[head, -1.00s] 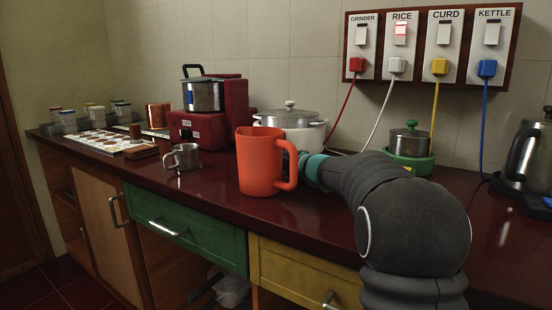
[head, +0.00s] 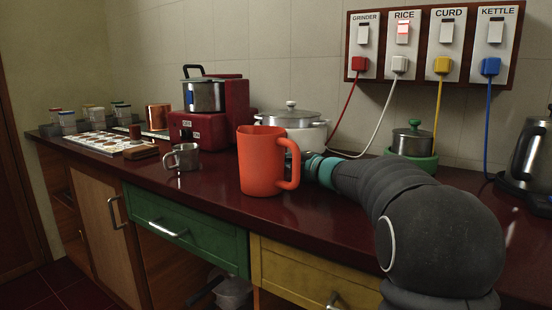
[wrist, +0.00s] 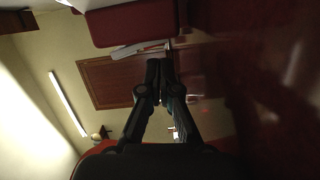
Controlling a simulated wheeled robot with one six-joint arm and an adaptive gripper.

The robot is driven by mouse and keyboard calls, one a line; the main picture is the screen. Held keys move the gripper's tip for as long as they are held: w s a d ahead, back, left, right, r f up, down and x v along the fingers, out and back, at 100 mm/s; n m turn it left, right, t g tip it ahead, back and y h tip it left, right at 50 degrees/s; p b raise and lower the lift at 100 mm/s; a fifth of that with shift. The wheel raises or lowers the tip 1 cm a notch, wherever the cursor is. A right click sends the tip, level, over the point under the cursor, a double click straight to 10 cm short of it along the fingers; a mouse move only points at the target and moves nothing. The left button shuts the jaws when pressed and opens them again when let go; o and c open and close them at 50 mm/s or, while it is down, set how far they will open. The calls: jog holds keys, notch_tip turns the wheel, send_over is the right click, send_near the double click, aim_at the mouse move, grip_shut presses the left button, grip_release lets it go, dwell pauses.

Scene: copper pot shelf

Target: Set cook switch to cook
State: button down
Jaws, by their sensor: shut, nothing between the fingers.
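The white rice cooker (head: 308,134) with a steel lid stands against the wall, behind the orange jug (head: 262,162). I cannot make out a cook switch in either view; the jug hides part of the cooker's front. My arm reaches in from the right, and the jug hides my gripper in the head view. In the wrist view my gripper (wrist: 160,62) shows with its two dark fingers together and nothing between them. It points along the counter past a red body (wrist: 135,22). I cannot tell whether it touches anything.
The RICE wall switch (head: 403,29) glows red. A steel cup (head: 182,157), a red machine (head: 190,127), a green-based pot (head: 412,143) and a kettle (head: 527,150) stand on the counter (head: 215,190). The jug is close beside my arm.

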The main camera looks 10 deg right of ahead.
jog(key=shift+v, duration=2.6)
jog(key=shift+d, duration=0.1)
